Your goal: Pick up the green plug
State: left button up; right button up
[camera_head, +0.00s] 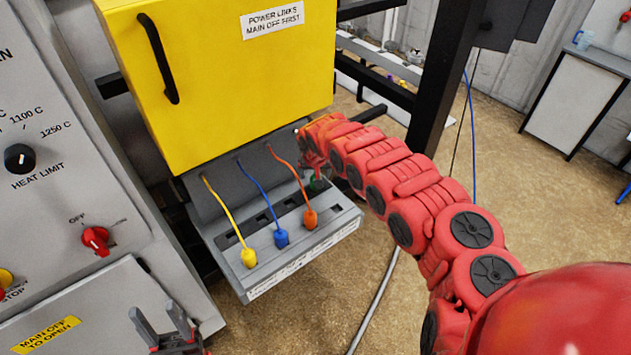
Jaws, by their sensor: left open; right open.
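The green plug (316,184) sits at the right end of the grey socket panel (213,233) below the yellow box. Only a small part of it shows, because my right arm and gripper partly cover it. My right gripper (314,170) is right above the green plug, at the end of my red arm. Its jaws are open, but the fingers are mostly hidden, and I cannot tell whether they touch the plug. My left gripper (155,319) is open and empty at the bottom left, in front of the grey cabinet door.
A yellow plug (248,257), a blue plug (281,237) and an orange plug (310,218) with cables stand left of the green one. The yellow box (240,80) overhangs the panel. A black post (447,75) stands behind my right arm. A grey control cabinet (60,170) is at left.

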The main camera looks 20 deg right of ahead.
jog(key=shift+w+a+f, duration=0.1)
jog(key=shift+w+f, duration=0.1)
jog(key=shift+f, duration=0.25)
jog(key=shift+w+a+f, duration=0.1)
jog(key=shift+w+f, duration=0.05)
jog(key=shift+f, duration=0.3)
jog(key=shift+w+d+f, duration=0.1)
jog(key=shift+d+f, duration=0.3)
jog(key=shift+f, duration=0.2)
grip_shut()
